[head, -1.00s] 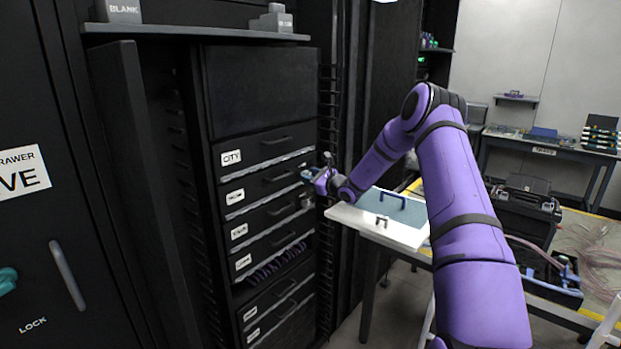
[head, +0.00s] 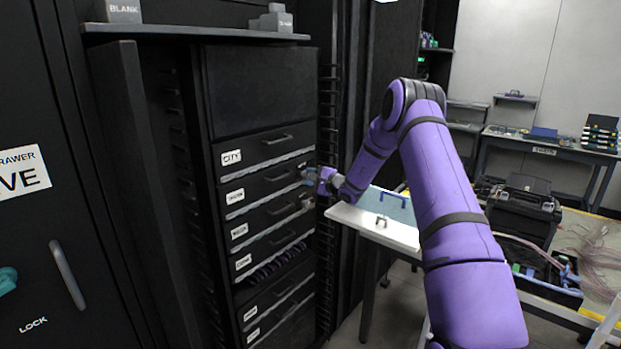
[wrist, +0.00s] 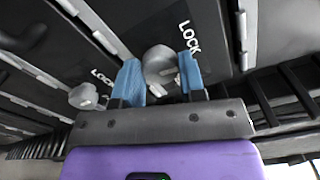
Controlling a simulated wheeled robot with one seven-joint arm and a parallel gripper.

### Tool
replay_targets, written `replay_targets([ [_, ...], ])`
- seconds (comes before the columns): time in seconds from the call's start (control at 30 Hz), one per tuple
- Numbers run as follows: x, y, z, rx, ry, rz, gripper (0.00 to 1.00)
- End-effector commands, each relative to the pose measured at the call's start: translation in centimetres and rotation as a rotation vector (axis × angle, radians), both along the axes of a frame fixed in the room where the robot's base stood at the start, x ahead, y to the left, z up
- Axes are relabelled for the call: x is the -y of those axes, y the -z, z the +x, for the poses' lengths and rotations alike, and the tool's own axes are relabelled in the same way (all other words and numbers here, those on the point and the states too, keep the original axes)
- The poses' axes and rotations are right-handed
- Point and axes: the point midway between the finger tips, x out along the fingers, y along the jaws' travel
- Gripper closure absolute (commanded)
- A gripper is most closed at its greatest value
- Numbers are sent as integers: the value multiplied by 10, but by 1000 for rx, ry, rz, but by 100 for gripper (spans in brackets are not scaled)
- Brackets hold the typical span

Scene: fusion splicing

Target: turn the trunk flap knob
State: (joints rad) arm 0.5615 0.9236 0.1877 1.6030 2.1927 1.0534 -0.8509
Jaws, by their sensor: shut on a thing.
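A round grey knob (wrist: 158,64) with a LOCK mark beside it sits on a dark flap front in the wrist view. My gripper (wrist: 161,72) has its two blue fingers on either side of this knob and is shut on it. In the head view my gripper (head: 308,175) is at the right end of an upper flap of the black rack (head: 262,90), below the CITY flap, and hides the knob there. The flap labels below CITY are too small to read surely. A second grey knob (wrist: 84,96), also marked LOCK, is free on the neighbouring flap.
A white-edged table (head: 375,228) with a handled panel stands right of the rack, below my arm. A grey shelf (head: 200,30) juts out above the flaps. A dark cabinet with a handle (head: 68,275) stands at left. A bench (head: 545,148) is far right.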

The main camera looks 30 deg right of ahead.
Motion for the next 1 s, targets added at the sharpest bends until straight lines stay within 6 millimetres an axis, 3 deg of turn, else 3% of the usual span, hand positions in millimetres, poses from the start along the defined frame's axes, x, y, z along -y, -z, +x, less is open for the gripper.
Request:
replay_targets([
  [0.3, 0, 1, -1, 40, -1, -115, 86],
  [0.87, 0, 1, -1, 48, -1, -139, 86],
  [0.9, 0, 1, 0, 48, -1, -139, 53],
  [1.0, 0, 1, 0, 48, -1, -139, 37],
])
